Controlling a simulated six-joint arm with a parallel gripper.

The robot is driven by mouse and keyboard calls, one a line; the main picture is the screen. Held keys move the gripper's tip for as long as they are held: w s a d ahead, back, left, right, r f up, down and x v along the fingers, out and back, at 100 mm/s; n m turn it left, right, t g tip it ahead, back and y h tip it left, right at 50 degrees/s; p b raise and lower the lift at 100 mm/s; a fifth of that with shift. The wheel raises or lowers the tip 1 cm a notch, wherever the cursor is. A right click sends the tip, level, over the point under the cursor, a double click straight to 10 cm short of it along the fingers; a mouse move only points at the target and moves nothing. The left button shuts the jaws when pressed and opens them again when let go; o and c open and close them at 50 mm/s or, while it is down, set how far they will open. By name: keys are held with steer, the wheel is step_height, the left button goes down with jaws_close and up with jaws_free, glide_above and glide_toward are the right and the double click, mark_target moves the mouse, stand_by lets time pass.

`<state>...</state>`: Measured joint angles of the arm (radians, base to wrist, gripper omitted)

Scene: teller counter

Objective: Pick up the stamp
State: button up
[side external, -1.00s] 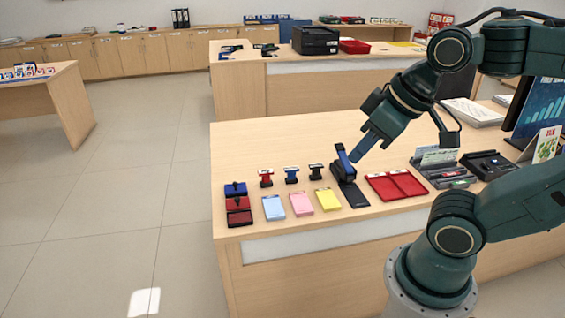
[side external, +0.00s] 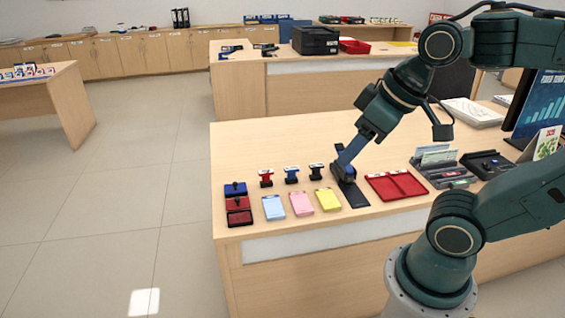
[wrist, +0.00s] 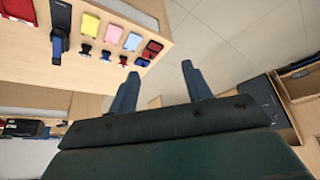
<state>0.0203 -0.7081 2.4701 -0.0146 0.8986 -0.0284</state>
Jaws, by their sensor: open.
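Three small stamps stand in a row on the counter in the side view: a red one (side external: 266,178), a blue one (side external: 291,175) and a black one (side external: 316,172). They also show small near the top of the wrist view, with the black stamp (wrist: 86,48) nearest the dark mat. My gripper (side external: 343,160) is right of the row in the side view, its fingers overlapping a blue-and-black stapler-like item (side external: 346,174); I cannot tell the gap. In the wrist view the fingers (wrist: 160,69) are spread apart with nothing between them.
Blue, pink and yellow pads (side external: 301,203) lie in front of the stamps. Ink pads (side external: 238,203) are at the left edge. A dark mat (side external: 356,197) lies under the stapler-like item. A red tray (side external: 397,185) and a card holder (side external: 437,160) are to the right.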

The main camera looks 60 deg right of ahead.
steer(key=w+d+r+n, duration=0.1)
steer(key=w+r, duration=0.1)
steer(key=w, duration=0.4)
steer(key=n+g+y, duration=0.2)
steer(key=n+y, duration=0.1)
steer(key=n, duration=0.5)
glide_above(292, 168)
steer(key=s+d, duration=0.3)
step_height(292, 168, down, 25)
steer(key=shift+f, duration=0.15)
steer(key=x, duration=0.7)
steer(key=shift+a, duration=0.1)
steer(key=shift+w+a+f, duration=0.15)
steer(key=shift+f, duration=0.5)
